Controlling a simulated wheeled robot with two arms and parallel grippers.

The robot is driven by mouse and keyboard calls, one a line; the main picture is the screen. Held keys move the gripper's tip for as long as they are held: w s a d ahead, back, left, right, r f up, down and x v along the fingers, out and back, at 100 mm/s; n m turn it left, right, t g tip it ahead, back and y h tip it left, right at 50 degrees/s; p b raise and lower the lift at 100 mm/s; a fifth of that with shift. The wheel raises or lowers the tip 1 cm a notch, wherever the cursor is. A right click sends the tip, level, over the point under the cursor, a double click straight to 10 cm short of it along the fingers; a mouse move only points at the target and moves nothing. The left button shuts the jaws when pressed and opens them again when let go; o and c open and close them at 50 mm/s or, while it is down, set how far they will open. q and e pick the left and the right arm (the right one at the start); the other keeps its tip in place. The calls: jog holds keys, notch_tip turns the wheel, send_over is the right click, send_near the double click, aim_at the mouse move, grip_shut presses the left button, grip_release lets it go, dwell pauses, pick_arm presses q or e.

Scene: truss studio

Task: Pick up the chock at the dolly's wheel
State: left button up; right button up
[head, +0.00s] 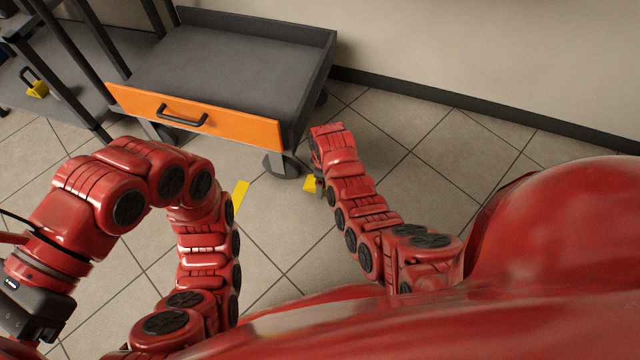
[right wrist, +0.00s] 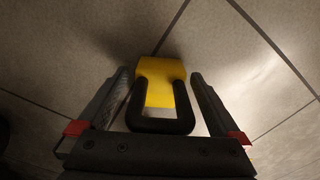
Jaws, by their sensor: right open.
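The yellow chock (head: 310,184) sits on the floor beside the wheel (head: 282,166) of the dolly (head: 235,60), partly hidden by my right arm in the head view. In the right wrist view the chock (right wrist: 160,72) has a black U-shaped handle (right wrist: 161,126) facing me. My right gripper (right wrist: 159,78) is open, with one finger on each side of the handle and a gap on both sides. In the head view my right gripper (head: 319,187) is mostly hidden under its arm. My left gripper (head: 35,312) shows only in part at the lower left; its fingers are not clear.
The dolly has an orange front (head: 195,115) with a black handle. A dark rack (head: 75,75) stands left, with another yellow block (head: 37,89) on its shelf. A yellow strip (head: 240,195) lies on the floor near my left arm. Tiles (head: 445,160) right of the dolly are clear.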

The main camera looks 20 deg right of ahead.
grip_shut()
dwell(0.6)
